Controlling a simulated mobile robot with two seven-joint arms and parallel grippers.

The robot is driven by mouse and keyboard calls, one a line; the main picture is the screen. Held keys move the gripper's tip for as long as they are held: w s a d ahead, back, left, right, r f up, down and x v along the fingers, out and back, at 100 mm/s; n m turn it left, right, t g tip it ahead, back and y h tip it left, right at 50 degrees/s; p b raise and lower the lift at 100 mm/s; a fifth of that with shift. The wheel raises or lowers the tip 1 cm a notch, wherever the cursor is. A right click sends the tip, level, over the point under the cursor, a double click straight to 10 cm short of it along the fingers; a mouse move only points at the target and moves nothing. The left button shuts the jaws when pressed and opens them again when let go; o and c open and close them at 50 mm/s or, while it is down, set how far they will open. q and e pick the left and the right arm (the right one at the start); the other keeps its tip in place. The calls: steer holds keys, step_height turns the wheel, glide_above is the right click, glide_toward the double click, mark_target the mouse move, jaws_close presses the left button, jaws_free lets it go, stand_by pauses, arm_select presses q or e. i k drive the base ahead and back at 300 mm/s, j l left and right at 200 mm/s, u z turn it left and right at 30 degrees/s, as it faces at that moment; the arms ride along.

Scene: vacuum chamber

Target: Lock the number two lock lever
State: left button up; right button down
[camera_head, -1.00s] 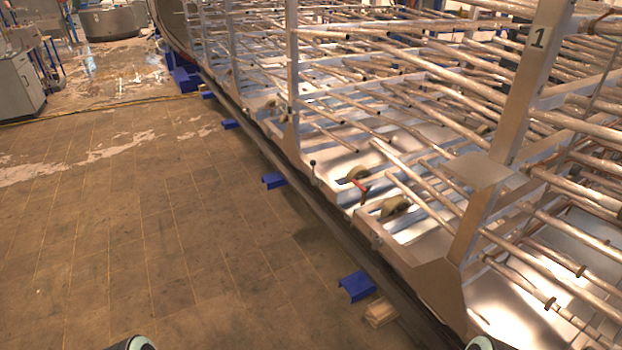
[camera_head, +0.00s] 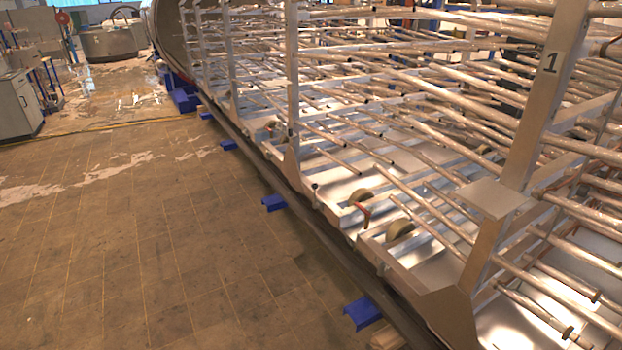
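A small lever with a dark knob (camera_head: 315,187) stands at the near edge of the metal rack frame, right of centre. A red handle (camera_head: 363,213) sits on the frame a little to its right, beside a tan wheel (camera_head: 361,196). No label marks either as number two, so I cannot tell which part is the number two lock lever, or its locked state. A post (camera_head: 540,90) at the right bears the number 1. Neither of my grippers is in view.
The long rack (camera_head: 290,90) of metal rods fills the right side. A dark rail (camera_head: 285,190) runs along its foot, with several blue blocks (camera_head: 362,312) beside it. The tiled floor (camera_head: 130,240) on the left is largely clear. A grey cabinet (camera_head: 18,105) stands far left.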

mark_target(315, 205)
steer(key=i+j+z, duration=0.1)
steer(key=i+j, duration=0.2)
steer(key=i, duration=0.15)
steer(key=i+j+z, duration=0.15)
steer(key=i+j, duration=0.15)
steer(key=i, duration=0.15)
steer(key=i+j+z, duration=0.1)
steer(key=i+j, duration=0.3)
steer(key=i+j+z, duration=0.1)
steer(key=i+j, duration=0.3)
steer(key=i+j+z, duration=0.15)
steer(key=i+j, duration=0.25)
steer(key=i+j+z, duration=0.1)
steer(key=i+j, duration=0.25)
steer(key=j, duration=0.15)
steer(key=i+j+z, duration=0.1)
steer(key=i+j, duration=0.25)
steer(key=j, duration=0.15)
steer(key=i+j+z, duration=0.1)
steer(key=i+j, duration=0.2)
steer(key=j, duration=0.2)
